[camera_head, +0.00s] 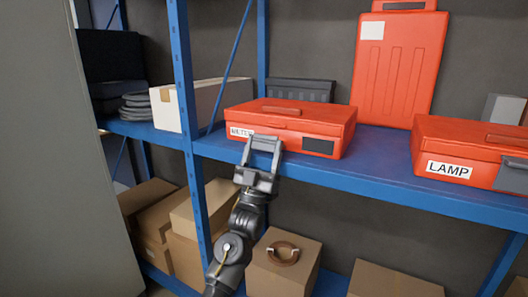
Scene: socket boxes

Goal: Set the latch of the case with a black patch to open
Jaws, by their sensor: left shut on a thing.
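The red case with a black patch (290,120) lies flat on the blue shelf, in the middle of the view. Its black patch (318,146) is on the right of the front face, and a white label (238,132), partly covered, is on the left. My left gripper (263,143) reaches up from below to the front face, between label and patch. It is shut on the latch there, which its fingers mostly hide, so I cannot tell the latch's setting. My right gripper is not in view.
A tall red case (398,65) stands behind. A white box (203,103) is to the left. The blue shelf edge (370,182) and post (183,90) are close to my arm.

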